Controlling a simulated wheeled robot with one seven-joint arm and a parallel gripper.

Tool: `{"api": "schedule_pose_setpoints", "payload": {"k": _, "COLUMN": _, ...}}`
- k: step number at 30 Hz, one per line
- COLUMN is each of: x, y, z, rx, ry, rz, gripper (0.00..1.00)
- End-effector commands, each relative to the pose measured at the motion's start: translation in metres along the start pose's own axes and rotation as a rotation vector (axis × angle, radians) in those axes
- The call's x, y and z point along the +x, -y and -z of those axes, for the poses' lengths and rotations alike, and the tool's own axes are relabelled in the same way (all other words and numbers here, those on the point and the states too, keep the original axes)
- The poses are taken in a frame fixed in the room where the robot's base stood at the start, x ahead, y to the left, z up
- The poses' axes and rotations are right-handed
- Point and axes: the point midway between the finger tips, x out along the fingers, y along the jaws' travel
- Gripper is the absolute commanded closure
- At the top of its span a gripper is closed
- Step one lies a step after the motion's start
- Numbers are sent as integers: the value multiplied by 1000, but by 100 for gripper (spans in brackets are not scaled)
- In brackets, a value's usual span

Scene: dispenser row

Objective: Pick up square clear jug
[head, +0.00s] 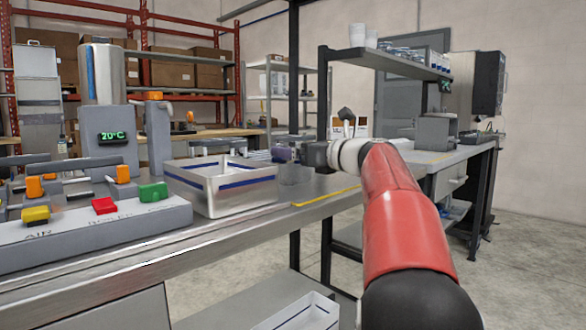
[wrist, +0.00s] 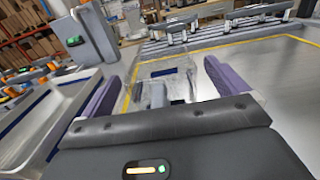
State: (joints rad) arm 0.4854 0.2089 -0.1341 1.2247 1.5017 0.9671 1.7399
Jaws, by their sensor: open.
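The square clear jug (wrist: 160,72) stands on the metal bench in the wrist view. It is see-through, with a dark blue patch near its top, and its outline is faint. My gripper (wrist: 163,88) is open, with one purple finger on each side of the jug in that view. I cannot tell whether either finger touches it. In the head view, my gripper (head: 284,153) is at the bench, just right of the white tray, and the jug (head: 294,174) shows faintly below it. Part of the jug is hidden by my gripper.
A white tray with a blue stripe (head: 222,198) stands close on the left. A dispenser with a green display (head: 112,138) and coloured levers is further left. A yellow line (head: 325,196) marks the bench top. The bench right of the jug is clear in the wrist view.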

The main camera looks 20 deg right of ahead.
Motion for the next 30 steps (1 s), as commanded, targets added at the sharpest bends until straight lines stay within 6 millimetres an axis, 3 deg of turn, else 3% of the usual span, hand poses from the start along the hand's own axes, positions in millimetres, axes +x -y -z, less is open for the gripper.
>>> {"api": "schedule_pose_setpoints", "payload": {"k": 2, "x": 0, "y": 0, "z": 0, "rx": 0, "ry": 0, "rz": 0, "gripper": 4}}
{"api": "schedule_pose_setpoints", "payload": {"k": 13, "x": 0, "y": 0, "z": 0, "rx": 0, "ry": 0, "rz": 0, "gripper": 52}}
{"api": "schedule_pose_setpoints", "payload": {"k": 23, "x": -1, "y": 0, "z": -4, "rx": -1, "ry": 1, "rz": 0, "gripper": 52}}
{"api": "schedule_pose_setpoints", "payload": {"k": 30, "x": -1, "y": 0, "z": -36, "rx": -3, "ry": 1, "rz": 0, "gripper": 52}}
